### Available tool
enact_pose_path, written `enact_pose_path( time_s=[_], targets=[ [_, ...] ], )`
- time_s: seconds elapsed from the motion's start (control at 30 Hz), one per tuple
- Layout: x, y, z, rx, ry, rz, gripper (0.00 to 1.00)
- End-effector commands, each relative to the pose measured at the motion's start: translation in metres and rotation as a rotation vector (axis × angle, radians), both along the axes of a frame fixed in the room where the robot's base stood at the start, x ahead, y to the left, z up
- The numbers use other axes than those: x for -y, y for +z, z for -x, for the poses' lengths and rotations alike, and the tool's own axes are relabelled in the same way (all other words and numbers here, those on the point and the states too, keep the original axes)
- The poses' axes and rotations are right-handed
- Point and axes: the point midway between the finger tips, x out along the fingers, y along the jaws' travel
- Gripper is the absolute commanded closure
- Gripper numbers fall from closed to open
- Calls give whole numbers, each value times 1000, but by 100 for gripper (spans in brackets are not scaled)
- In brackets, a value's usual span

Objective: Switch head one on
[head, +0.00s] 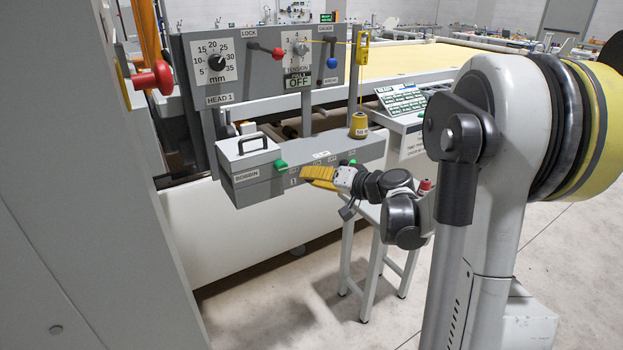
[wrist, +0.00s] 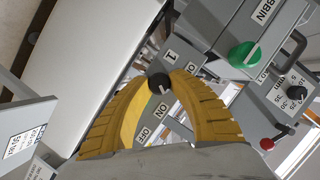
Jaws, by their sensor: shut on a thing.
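The head one switch is a small black knob (wrist: 158,82) with a white mark, beside labels 1, ON and OFF in the wrist view. My gripper (wrist: 160,78) has its two yellow ribbed fingers closed around this knob. I cannot tell for sure which label the mark points to. In the head view my gripper (head: 304,174) reaches the front face of the grey box under the HEAD 1 panel (head: 255,75) and hides the knob. A small sign (head: 298,82) on the panel reads OFF.
A BOBBIN cover (head: 247,160) with a black handle and a green knob (head: 281,166) sits left of my gripper; the green knob also shows in the wrist view (wrist: 243,54). A red-knobbed lever (head: 278,54) and a yellow spool (head: 359,125) are above. A white stand (head: 372,240) is below.

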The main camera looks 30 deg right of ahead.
Motion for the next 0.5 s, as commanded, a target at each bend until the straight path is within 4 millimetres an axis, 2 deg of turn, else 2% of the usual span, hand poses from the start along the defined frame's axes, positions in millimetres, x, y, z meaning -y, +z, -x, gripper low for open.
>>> enact_pose_path(
  time_s=[0.4, 0.43, 0.5],
  targets=[
    [0, 0, 0, 0, 0, -8, 100],
    [0, 0, 0, -1, -1, -7, 70],
    [0, 0, 0, -1, -1, -7, 52]
  ],
)
